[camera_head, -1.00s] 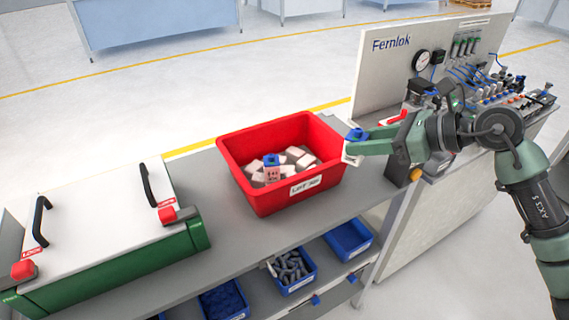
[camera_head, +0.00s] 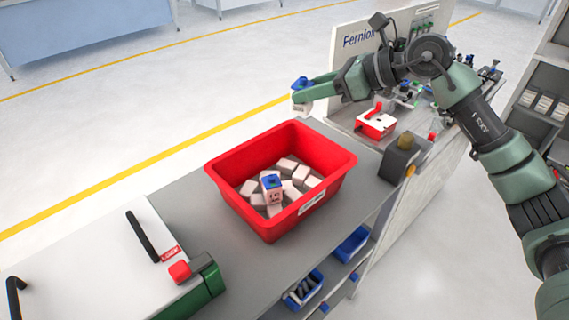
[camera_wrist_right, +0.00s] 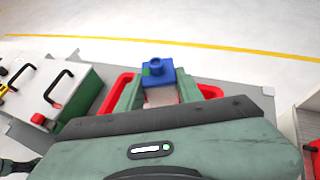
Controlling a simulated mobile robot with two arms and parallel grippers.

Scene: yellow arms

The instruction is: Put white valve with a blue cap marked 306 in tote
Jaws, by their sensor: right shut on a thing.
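A white valve with a blue cap (camera_head: 300,84) is held between the fingers of my right gripper (camera_head: 306,96). The number on it cannot be read. It also shows in the right wrist view, blue cap up (camera_wrist_right: 158,73), between both green fingers. The red tote (camera_head: 232,205) stands on the grey bench, below and nearer than the gripper. The gripper is raised above and beyond the tote's far right corner. Several pale blocks lie in the tote, one with a blue top (camera_head: 271,186). My left gripper is not in view.
A white-lidded green case (camera_head: 95,265) with black handles stands left of the tote. Blue bins (camera_head: 350,245) sit on the shelf below.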

